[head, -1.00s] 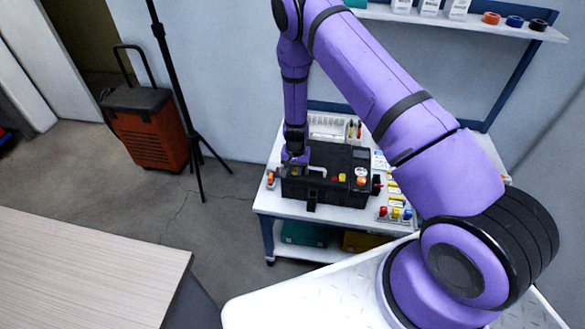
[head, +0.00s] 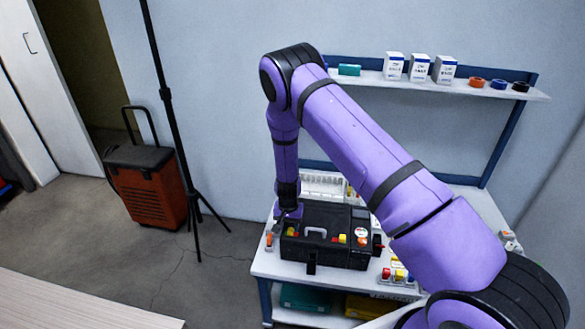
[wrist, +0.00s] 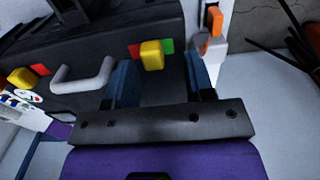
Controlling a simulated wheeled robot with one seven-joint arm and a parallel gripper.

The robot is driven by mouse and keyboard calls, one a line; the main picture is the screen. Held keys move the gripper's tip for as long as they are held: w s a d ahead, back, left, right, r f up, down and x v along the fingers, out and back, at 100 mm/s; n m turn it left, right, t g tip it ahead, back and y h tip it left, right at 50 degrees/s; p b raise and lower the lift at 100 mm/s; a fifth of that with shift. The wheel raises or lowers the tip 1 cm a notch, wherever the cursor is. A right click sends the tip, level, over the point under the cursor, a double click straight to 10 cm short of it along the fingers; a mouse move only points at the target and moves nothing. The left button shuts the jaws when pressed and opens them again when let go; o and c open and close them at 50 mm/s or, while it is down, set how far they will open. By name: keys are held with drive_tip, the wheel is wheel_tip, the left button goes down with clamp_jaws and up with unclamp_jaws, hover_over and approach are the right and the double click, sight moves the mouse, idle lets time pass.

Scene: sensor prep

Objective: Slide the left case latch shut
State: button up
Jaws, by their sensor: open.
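The black case (head: 325,218) lies on the white bench, its grey handle (wrist: 84,76) also showing in the wrist view. The left latch (wrist: 152,55) is a yellow block on the case, with a red patch on one side and a green patch on the other in the wrist view. My gripper (wrist: 161,66) is open, with a blue finger on each side of this latch and visible gaps. I cannot tell whether its fingertips touch the case. The other yellow latch (head: 342,238) is beyond the handle.
An orange and white item (head: 268,240) stands beside the case's left end. Small coloured parts (head: 398,273) lie at the bench's front right. A shelf (head: 450,88) with boxes and tape rolls is behind. An orange-red wheeled case (head: 150,190) and a tripod stand left of the bench.

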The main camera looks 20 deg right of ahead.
wheel_tip(320, 180, up, 29)
drive_tip(key=s+n+t+y, duration=0.1)
drive_tip(key=s, duration=0.1)
drive_tip(key=shift+s+d+r, duration=0.15)
drive_tip(key=shift+s+r, duration=0.05)
drive_tip(key=shift+s, duration=0.2)
idle(0.4)
drive_tip(key=m+g+h, duration=0.1)
hover_over(291, 230)
wheel_tip(291, 230, down, 20)
wheel_tip(291, 230, down, 11)
drive_tip(key=shift+w+f, duration=0.1)
drive_tip(key=shift+w, duration=0.05)
idle(0.3)
